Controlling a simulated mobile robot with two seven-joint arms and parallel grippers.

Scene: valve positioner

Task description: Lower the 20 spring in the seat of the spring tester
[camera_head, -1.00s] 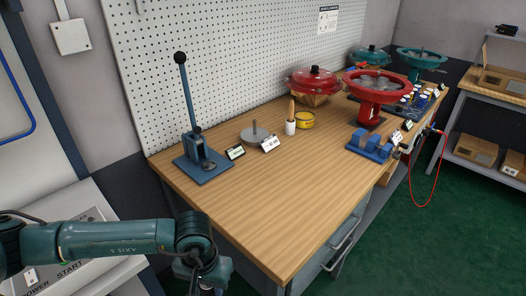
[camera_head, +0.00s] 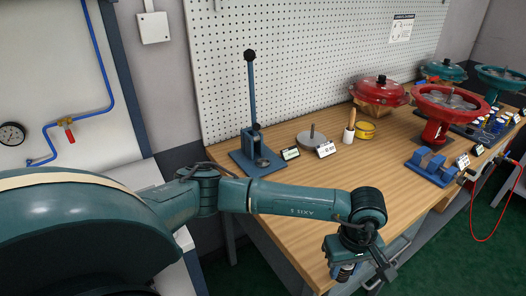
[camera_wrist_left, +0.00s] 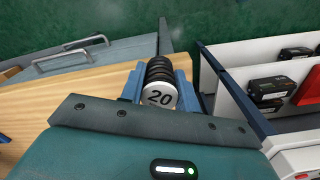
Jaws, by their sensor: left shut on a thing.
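The 20 spring (camera_wrist_left: 159,72), black coils with a white end marked 20, sits between the blue fingers of my left gripper (camera_wrist_left: 158,84). In the head view my left gripper (camera_head: 346,270) points down by the bench's front edge, shut on the spring, which is mostly hidden there. The spring tester (camera_head: 262,170) stands at the bench's back left, with a blue base, an upright lever with a black knob, and a small round seat (camera_head: 262,162). The gripper is well in front and to the right of the tester, apart from it. My right gripper is not in view.
Right of the tester are a label card (camera_head: 290,154), a grey disc with a rod (camera_head: 312,138), a white-based wooden-handled tool (camera_head: 349,134) and a yellow tin (camera_head: 365,131). Blue blocks (camera_head: 432,166) and a red valve (camera_head: 437,118) stand farther right. The middle of the bench is clear.

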